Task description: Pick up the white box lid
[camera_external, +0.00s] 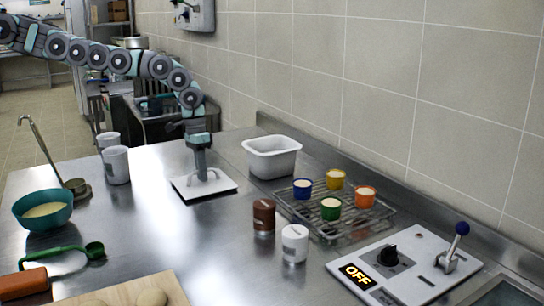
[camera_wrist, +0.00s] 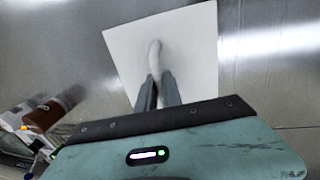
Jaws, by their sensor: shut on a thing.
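The white box lid (camera_external: 203,184) is a flat white rectangle with a raised handle on top. It lies on or just above the steel counter, and I cannot tell which. My gripper (camera_external: 204,174) points down at the lid's middle and is shut on its handle. In the wrist view the lid (camera_wrist: 190,45) is below my gripper (camera_wrist: 156,92), with the curved handle between the two dark fingers. The open white box (camera_external: 272,158) stands on the counter to the right of the lid, near the wall.
A wire rack (camera_external: 335,215) with several coloured cups stands to the right. A brown jar (camera_external: 264,216) and a white jar (camera_external: 295,243) stand in front of it. White canisters (camera_external: 116,165) and a teal bowl (camera_external: 43,210) are on the left. The counter's middle is clear.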

